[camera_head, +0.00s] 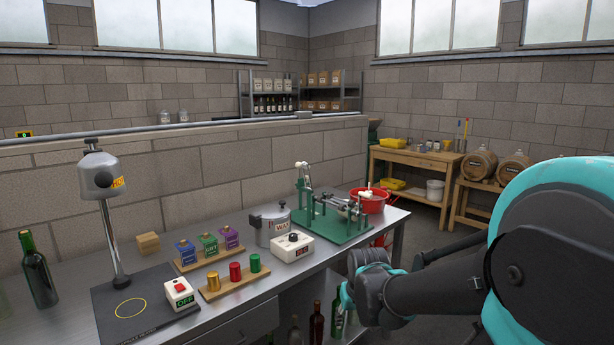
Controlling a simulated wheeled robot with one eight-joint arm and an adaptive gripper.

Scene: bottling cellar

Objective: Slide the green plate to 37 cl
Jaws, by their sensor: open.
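A machine with a flat green base plate (318,231) stands at the right end of the steel bench. A green upright and metal parts rise from the plate. I cannot make out a 37 cl mark or any scale, nor whether another green part of the machine slides. My arm (428,290), dark grey and teal, reaches in from the right, in front of the bench's right end and apart from the machine. I cannot make out my gripper's fingertips in this view.
On the steel bench (233,248), left of the machine, are a lidded pot (270,227), a dial box (293,247), coloured caps on a wooden strip (236,286), labelled blocks, a red-switch box (180,294), a lamp-like stand (110,225) and a green bottle (37,270). A red bowl (371,203) is behind.

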